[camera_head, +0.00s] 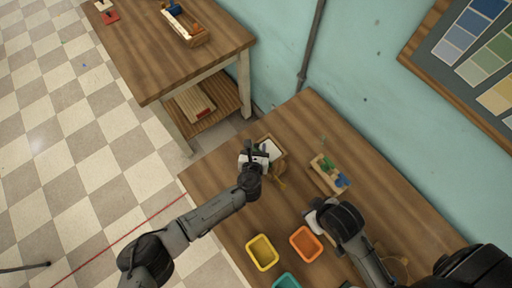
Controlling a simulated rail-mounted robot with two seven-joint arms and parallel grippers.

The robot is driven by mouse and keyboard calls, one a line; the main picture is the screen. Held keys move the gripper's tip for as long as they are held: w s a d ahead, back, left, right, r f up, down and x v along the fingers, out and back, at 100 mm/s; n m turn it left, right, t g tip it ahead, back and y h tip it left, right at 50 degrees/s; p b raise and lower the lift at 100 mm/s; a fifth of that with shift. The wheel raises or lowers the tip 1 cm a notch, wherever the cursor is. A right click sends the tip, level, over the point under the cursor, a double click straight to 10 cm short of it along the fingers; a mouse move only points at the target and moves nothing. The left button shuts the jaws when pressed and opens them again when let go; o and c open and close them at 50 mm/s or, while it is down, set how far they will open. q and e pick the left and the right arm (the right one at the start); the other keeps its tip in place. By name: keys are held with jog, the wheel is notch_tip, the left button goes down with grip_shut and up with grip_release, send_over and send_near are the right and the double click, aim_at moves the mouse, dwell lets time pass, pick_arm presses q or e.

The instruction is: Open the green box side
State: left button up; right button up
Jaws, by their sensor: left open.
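A small wooden box (280,163) with a green part and a pale panel stands on the near table, toward its far left. My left gripper (257,152) is open at the box's left side and hides part of it; I cannot tell whether they touch. A small wooden holder (325,178) with green and blue pieces stands to the right. My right gripper (318,215) is near it, on its front side. Its fingers are too hidden to tell open from shut.
Yellow (262,252), orange (306,244) and teal (286,282) trays sit at the near table's front. Another wooden table (150,55) stands at the back left, bearing a wooden tray (185,27) and red pieces. A teal wall (370,70) bounds the right.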

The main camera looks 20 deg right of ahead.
pick_arm(q)
jog(key=shift+c, duration=0.7)
grip_shut()
jog(key=shift+a+f, duration=0.1)
